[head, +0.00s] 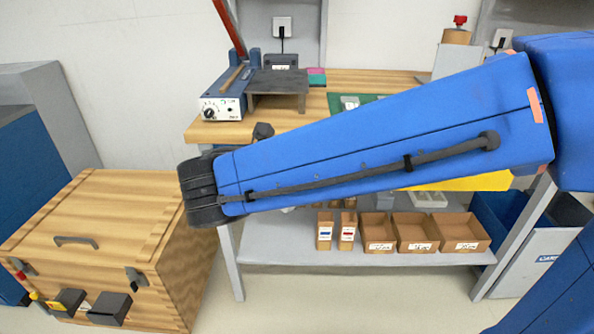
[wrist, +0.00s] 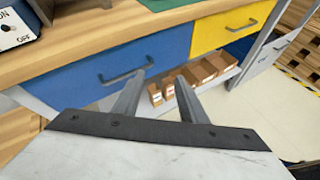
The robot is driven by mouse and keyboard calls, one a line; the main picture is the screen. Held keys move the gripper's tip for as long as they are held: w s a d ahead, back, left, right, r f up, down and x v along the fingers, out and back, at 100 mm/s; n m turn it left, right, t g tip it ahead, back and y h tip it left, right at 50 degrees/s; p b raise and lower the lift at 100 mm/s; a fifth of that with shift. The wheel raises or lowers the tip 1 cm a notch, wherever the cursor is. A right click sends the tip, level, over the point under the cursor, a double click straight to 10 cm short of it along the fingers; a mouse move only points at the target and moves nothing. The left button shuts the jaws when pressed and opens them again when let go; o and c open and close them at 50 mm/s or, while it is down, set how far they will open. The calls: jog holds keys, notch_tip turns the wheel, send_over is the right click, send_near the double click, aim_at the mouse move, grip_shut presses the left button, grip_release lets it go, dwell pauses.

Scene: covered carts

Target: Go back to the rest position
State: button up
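My blue arm (head: 380,130) stretches across the head view from the upper right to the left, in front of the workbench. Its black end (head: 200,190) is at the left, and the fingers are hidden there. In the wrist view my gripper (wrist: 166,78) shows two grey fingers spread apart with nothing between them. They point towards the workbench's blue drawer (wrist: 105,78) and the lower shelf with boxes. The gripper appears to be clear of the bench.
The wooden workbench (head: 290,121) carries a blue device with a dial (head: 222,108) and a dark metal stand (head: 278,82). Cardboard bins (head: 378,232) stand on its lower shelf. A wooden chest (head: 110,225) with a handle stands at the left. Floor in front is clear.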

jog(key=s+d+f+m+g, duration=0.25)
jog(key=d+m, duration=0.25)
jog(key=d, duration=0.4)
jog(key=s+d+f+m+g, duration=0.1)
jog(key=d+f+m+g, duration=0.25)
jog(key=d, duration=0.45)
jog(key=s+d+f+m+y, duration=0.4)
jog(key=s+d+m, duration=0.5)
jog(key=m, duration=0.9)
jog(key=s+y, duration=0.2)
jog(key=shift+s+f+m+y, duration=0.15)
jog(key=shift+s+m+y, duration=0.05)
jog(key=shift+m+y, duration=0.15)
